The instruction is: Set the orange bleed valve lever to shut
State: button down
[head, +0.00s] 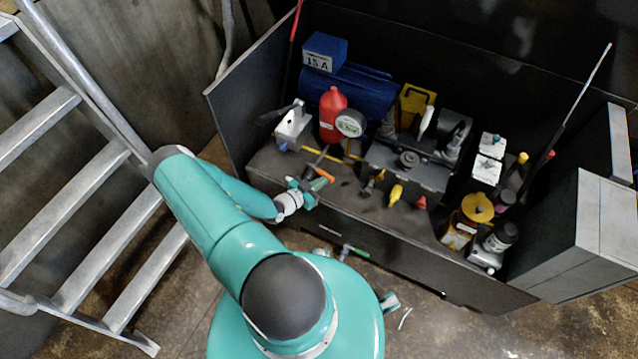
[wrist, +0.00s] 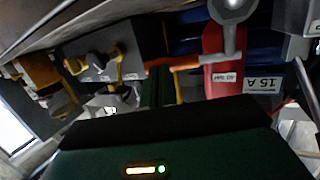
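The orange lever (head: 325,174) is on the left part of the bench, just beyond my gripper (head: 307,186) in the head view. In the wrist view the orange lever (wrist: 176,62) lies nearly level across the picture, by the dark green tips of my gripper (wrist: 159,84). The tips overlap the lever's near side in that view. I cannot tell whether they touch it. The gap between the fingers is too small and dark to judge. The valve body under the lever is mostly hidden.
A red bottle (head: 332,112) and a pressure gauge (head: 351,123) stand behind the lever. A yellow handle (head: 395,194) and a red knob (head: 420,202) are to its right. A black side panel (head: 250,90) bounds the left. Metal stairs (head: 80,200) stand left of my arm.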

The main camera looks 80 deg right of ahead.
jog(key=shift+x, duration=0.95)
jog(key=shift+s+r, duration=0.25)
jog(key=shift+a, duration=0.1)
